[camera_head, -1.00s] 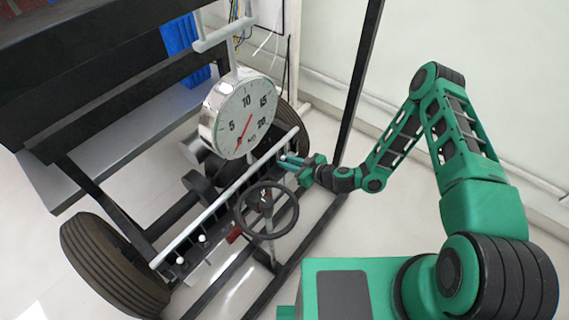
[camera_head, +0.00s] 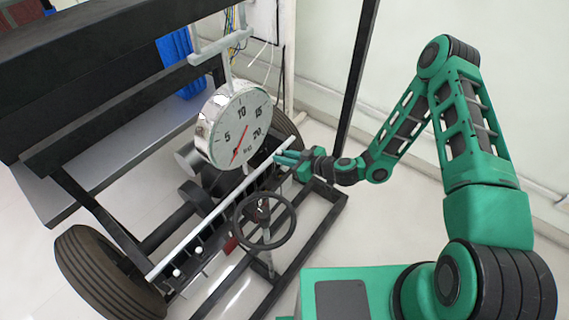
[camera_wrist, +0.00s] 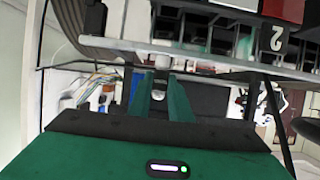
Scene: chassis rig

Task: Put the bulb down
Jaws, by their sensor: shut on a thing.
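My gripper (camera_head: 285,157) is at the far right end of the long light-coloured rail (camera_head: 205,222), just behind the steering wheel in the picture. In the wrist view my gripper (camera_wrist: 160,98) has its two green fingers closed around a small whitish bulb (camera_wrist: 158,94). The bulb sits between the fingertips, close to a dark bar and rack. I cannot tell whether it touches them. Two white bulbs, a nearer one (camera_head: 176,272) and another (camera_head: 198,250), stand at the rail's near left end.
A round dial scale (camera_head: 236,125) hangs over the rail, left of my gripper. A black steering wheel (camera_head: 291,223) stands in front. The wrist view shows a slotted rack (camera_wrist: 230,38) with a "2" label at upper right. A dark upright post (camera_head: 352,100) rises behind my arm.

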